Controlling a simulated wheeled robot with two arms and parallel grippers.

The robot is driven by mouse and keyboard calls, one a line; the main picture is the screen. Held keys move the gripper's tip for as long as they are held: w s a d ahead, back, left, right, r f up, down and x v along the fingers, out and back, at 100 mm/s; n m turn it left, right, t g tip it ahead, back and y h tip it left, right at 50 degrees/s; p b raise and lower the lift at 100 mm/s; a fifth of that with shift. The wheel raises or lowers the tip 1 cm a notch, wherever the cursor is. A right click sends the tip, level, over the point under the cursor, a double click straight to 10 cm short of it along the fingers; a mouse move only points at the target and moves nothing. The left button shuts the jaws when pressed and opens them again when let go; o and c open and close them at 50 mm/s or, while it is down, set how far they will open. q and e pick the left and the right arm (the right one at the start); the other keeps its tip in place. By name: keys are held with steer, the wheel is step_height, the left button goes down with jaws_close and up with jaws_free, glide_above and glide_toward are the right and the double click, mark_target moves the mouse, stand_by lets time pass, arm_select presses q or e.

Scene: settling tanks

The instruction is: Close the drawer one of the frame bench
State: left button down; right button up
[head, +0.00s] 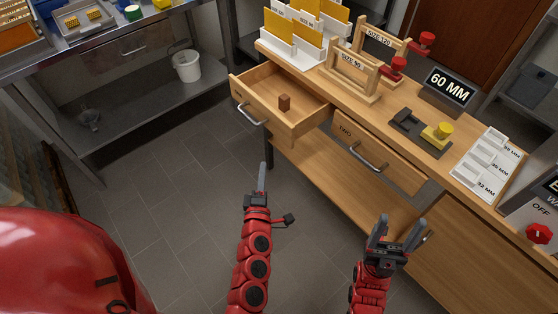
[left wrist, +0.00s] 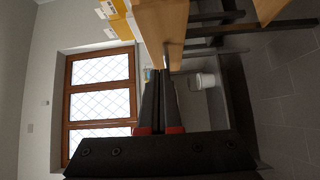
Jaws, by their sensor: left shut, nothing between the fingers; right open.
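The frame bench (head: 345,97) stands on the right in the head view. An open wooden drawer (head: 294,125) sticks out of its left part, with a bar handle (head: 251,115) on its front. My right gripper (head: 398,225) is open and empty, low in front of the bench's lower shelf.
Wooden frames with red clamps (head: 356,72), a white rack of yellow cards (head: 296,38) and a 60 MM sign (head: 449,86) stand on the bench top. A metal table (head: 113,62) is at the left, with a white bucket (head: 187,66) on its shelf. Floor between is clear.

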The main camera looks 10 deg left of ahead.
arm_select(q)
steer(key=p, duration=0.2)
glide_toward(280, 130)
steer(key=w+a, duration=0.3)
steer(key=shift+w+d+r+p, duration=0.1)
steer(key=shift+w+d+p, duration=0.05)
steer(key=shift+w+d, duration=0.2)
steer(key=shift+w+d+r+p, duration=0.15)
steer(key=shift+w+d, duration=0.15)
steer(key=shift+w, duration=0.2)
steer(key=shift+w+d, duration=0.3)
steer(key=shift+w, duration=0.15)
steer(key=shift+d, duration=0.1)
steer(key=shift+w, duration=0.1)
